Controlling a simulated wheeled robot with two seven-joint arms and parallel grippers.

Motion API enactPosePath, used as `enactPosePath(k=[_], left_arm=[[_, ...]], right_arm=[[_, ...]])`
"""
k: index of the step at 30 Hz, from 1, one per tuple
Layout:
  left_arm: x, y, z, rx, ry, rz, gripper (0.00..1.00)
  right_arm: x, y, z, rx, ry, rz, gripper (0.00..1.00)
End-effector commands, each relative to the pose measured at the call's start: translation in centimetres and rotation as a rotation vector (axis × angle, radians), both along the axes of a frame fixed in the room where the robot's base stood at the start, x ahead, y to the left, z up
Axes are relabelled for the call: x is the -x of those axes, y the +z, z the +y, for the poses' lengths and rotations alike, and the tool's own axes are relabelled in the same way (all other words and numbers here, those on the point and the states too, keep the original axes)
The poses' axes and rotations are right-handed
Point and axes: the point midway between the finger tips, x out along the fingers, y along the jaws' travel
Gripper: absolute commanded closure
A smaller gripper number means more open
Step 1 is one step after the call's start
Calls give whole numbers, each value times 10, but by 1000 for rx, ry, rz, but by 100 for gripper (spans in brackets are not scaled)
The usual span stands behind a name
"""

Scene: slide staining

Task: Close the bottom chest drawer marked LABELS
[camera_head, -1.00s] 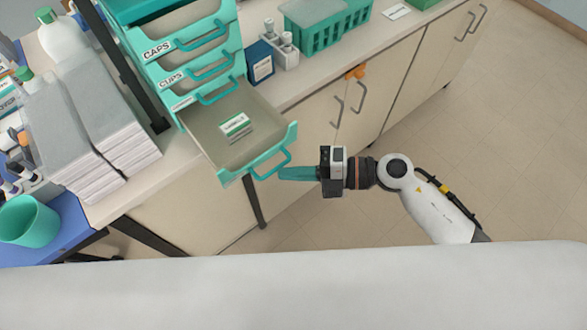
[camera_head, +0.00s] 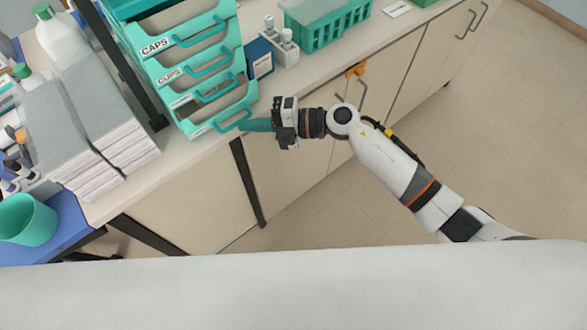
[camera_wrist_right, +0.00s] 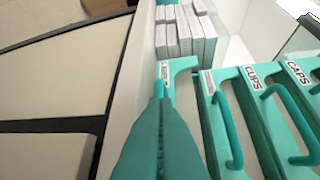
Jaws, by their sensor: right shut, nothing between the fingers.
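The teal chest (camera_head: 152,72) stands on the counter with its drawers stacked. The bottom drawer (camera_head: 205,128) is pushed far in, its front close under the drawers above; I cannot tell if it is fully flush. Its handle (camera_head: 236,121) faces my right gripper. My right gripper (camera_head: 250,125) is shut and empty, its teal fingertips at the drawer's front by the handle. In the right wrist view the shut fingers (camera_wrist_right: 160,92) end at the bottom drawer's front, next to its partly hidden label (camera_wrist_right: 165,72). My left gripper is not in view.
Drawers marked CUPS (camera_head: 170,75) and CAPS (camera_head: 155,46) sit above. Stacked grey-white packs (camera_head: 110,130) lie at left. Floor in front of the cabinets is clear.

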Motion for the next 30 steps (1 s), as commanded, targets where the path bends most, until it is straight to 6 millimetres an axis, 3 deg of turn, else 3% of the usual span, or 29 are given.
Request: enactPosePath(k=[9, 30], left_arm=[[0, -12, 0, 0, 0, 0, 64], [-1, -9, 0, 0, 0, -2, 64]], right_arm=[[-31, -1, 23, 0, 0, 0, 100], [-39, 5, 21, -3, -7, -5, 100]])
